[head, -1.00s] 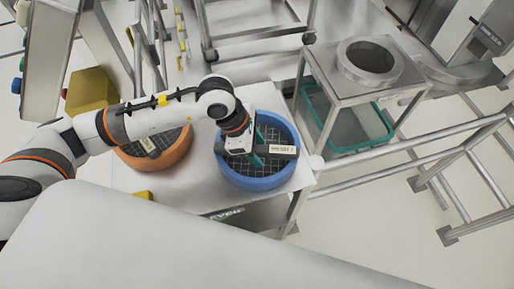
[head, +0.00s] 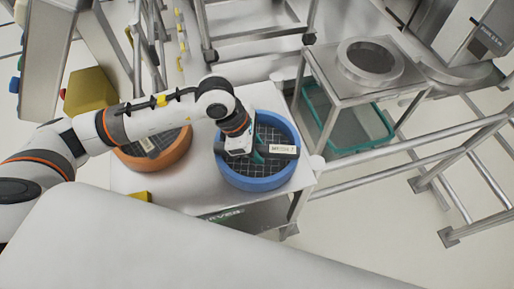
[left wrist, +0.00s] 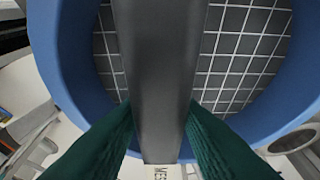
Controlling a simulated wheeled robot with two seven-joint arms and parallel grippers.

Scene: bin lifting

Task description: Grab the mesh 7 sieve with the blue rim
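The sieve with the blue rim (head: 258,183) stands on a white table. A dark bar (left wrist: 160,60) crosses over its mesh and carries a "MESH 7" label (head: 283,149). My left gripper (head: 258,152) reaches down over the middle of the sieve. In the left wrist view its green fingers (left wrist: 160,118) press against both sides of the bar, so it is shut on the sieve's bar. The gripper body hides part of the bar and mesh in the head view. My right gripper is not in view.
An orange-rimmed sieve (head: 160,160) stands left of the blue one, partly under my left arm. A metal stand (head: 345,88) with a round opening and a teal bin (head: 345,143) below is at the right. Metal rails (head: 415,150) run at the right.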

